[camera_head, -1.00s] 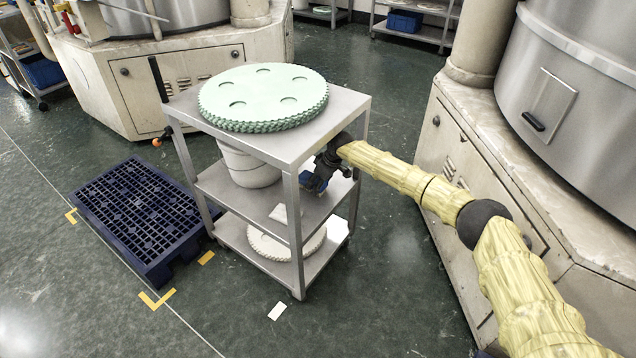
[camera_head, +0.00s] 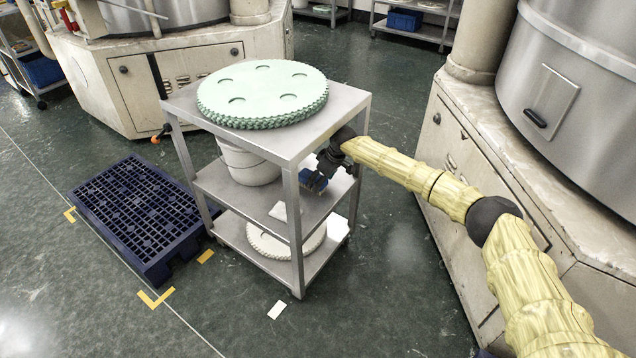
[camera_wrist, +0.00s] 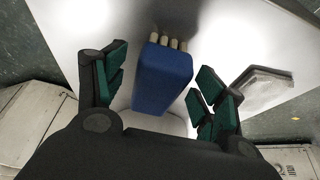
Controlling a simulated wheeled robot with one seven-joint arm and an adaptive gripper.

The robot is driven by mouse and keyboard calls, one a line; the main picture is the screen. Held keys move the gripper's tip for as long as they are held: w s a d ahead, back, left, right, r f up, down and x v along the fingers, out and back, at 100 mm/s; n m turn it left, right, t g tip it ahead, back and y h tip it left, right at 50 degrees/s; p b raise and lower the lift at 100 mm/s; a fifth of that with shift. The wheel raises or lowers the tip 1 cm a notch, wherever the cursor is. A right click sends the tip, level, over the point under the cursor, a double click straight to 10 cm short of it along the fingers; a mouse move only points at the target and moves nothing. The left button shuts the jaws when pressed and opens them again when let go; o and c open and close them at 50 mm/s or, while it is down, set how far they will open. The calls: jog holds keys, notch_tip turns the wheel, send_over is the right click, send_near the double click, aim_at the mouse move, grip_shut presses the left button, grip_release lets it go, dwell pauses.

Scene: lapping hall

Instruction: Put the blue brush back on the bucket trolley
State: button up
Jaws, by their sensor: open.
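The bucket trolley (camera_head: 346,100) is a grey metal cart with three levels. A white bucket (camera_head: 247,165) stands on its middle shelf (camera_head: 237,197). The blue brush (camera_head: 314,181) is at the right part of that shelf level, below my gripper (camera_head: 328,166). In the wrist view the brush (camera_wrist: 163,80) is a blue block with pale bristle tufts at its far end. It lies between the green-padded fingers of my gripper (camera_wrist: 160,72), which are open, with gaps on both sides. It appears to rest on the shelf; its underside is hidden.
A white pad (camera_head: 284,211) lies on the middle shelf near the front post (camera_head: 293,235), and shows right of my fingers in the wrist view (camera_wrist: 262,88). A green disc stack (camera_head: 262,95) covers the top. A blue pallet (camera_head: 135,215) stands left; a machine (camera_head: 560,200) stands right.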

jog(key=s+d+p, duration=0.1)
jog(key=s+d, duration=0.6)
jog(key=d, duration=0.2)
jog(key=shift+d+f, duration=0.1)
dwell(0.4)
